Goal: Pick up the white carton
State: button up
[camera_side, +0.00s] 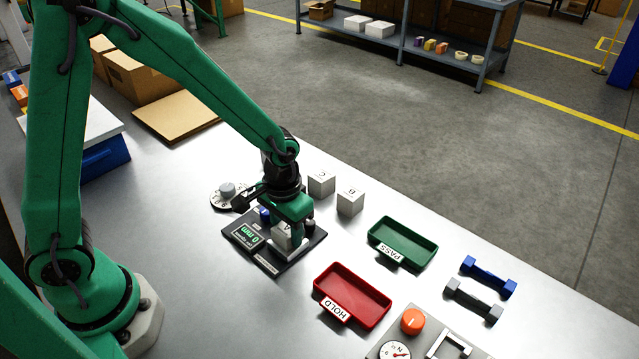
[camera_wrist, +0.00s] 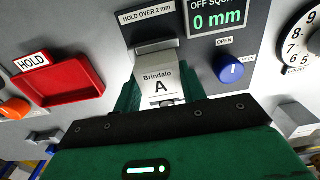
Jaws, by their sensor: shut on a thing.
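A white carton marked A (camera_side: 281,241) is at the dark gauge station (camera_side: 277,266). In the wrist view the carton (camera_wrist: 157,84) reads "Brindalo A". My gripper (camera_side: 289,234) points down over the station, shut on this carton. In the wrist view its green fingers flank the carton. I cannot tell whether the carton rests on the station or is just clear of it. Two other white cartons, C (camera_side: 321,183) and B (camera_side: 350,202), stand on the table behind the station. The station's display (camera_wrist: 219,19) reads 0 mm.
A blue knob (camera_wrist: 230,68) sits below the display. A numbered dial (camera_side: 222,201) is left of the station. A red HOLD tray (camera_side: 377,310) and a green PASS tray (camera_side: 429,256) look empty. Blue (camera_side: 488,274) and grey (camera_side: 473,300) bar-shaped parts lie at right.

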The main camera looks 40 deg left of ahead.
aim_at(287, 229)
jog(key=shift+r, duration=0.65)
notch_tip(287, 229, up, 3)
jog(key=shift+r, duration=0.1)
jog(key=s+d+r, duration=0.6)
jog(key=s+d, duration=0.2)
jog(key=shift+s+r, duration=0.25)
jog(key=w+d+f, duration=0.2)
jog(key=w+d, duration=0.2)
jog(key=w, duration=0.8)
jog(key=w+d+f, duration=0.3)
jog(key=w+d, duration=0.2)
jog(key=w, duration=0.8)
jog(key=shift+d, duration=0.15)
jog(key=shift+w+f, duration=0.1)
jog(key=shift+f, duration=0.05)
